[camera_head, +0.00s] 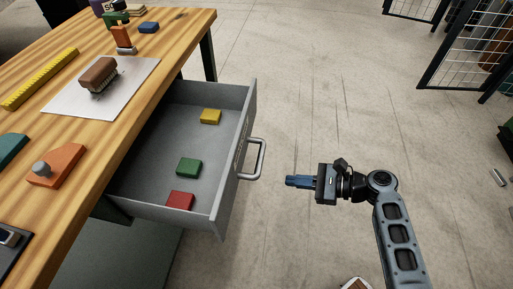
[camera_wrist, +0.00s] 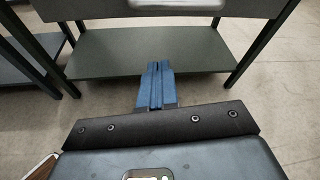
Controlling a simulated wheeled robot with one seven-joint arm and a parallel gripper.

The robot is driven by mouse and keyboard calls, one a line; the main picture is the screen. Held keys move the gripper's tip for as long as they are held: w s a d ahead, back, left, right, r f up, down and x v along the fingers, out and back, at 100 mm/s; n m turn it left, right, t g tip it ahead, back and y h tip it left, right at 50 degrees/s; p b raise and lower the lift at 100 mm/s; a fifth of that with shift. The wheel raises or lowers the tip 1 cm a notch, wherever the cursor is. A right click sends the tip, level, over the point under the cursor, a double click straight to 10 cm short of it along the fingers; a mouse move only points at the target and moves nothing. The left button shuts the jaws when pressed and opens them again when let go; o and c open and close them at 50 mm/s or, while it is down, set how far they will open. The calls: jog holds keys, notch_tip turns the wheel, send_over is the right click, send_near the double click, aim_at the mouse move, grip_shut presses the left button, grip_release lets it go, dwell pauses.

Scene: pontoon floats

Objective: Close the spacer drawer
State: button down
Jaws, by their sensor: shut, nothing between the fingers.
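The spacer drawer (camera_head: 166,135) is grey and stands pulled well out from under the wooden workbench in the head view. Its front panel (camera_head: 238,160) carries a grey bar handle (camera_head: 259,160) facing right. A yellow block (camera_head: 210,116), a green block (camera_head: 189,166) and a red block (camera_head: 180,200) lie inside. My gripper (camera_head: 288,181) is shut and empty, to the right of the handle and apart from it, with its blue fingers pointing at the drawer side. In the wrist view the shut fingers (camera_wrist: 157,68) point ahead, with the drawer front (camera_wrist: 170,8) at the top edge.
The wooden workbench (camera_head: 105,105) holds a brush (camera_head: 99,76) on a white sheet (camera_head: 125,95), a yellow strip (camera_head: 40,79) and an orange piece (camera_head: 56,165). A lower shelf (camera_wrist: 145,50) shows under the bench. Open concrete floor lies right of the drawer; mesh panels (camera_head: 465,45) stand at the far right.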

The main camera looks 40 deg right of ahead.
jog(key=w+d+r+m+t+y+b, duration=0.1)
jog(key=w+d+r+y, duration=0.2)
jog(key=d+r, duration=0.3)
send_near(245, 142)
jog(key=x, duration=0.7)
jog(key=shift+s+a+r, duration=0.1)
jog(key=shift+s+r, duration=0.1)
jog(key=shift+r, duration=0.1)
jog(key=shift+a, duration=0.1)
jog(key=shift+w+a, duration=0.2)
jog(key=shift+w, duration=0.05)
jog(key=b+x, duration=0.1)
jog(key=x, duration=0.6)
jog(key=b+x, duration=0.1)
jog(key=x, duration=0.6)
jog(key=b+x, duration=0.2)
jog(key=x, duration=0.6)
jog(key=shift+a+r, duration=0.15)
jog(key=shift+r, duration=0.1)
jog(key=shift+w+a+r, duration=0.15)
jog(key=shift+r, duration=0.05)
jog(key=shift+a+r, duration=0.1)
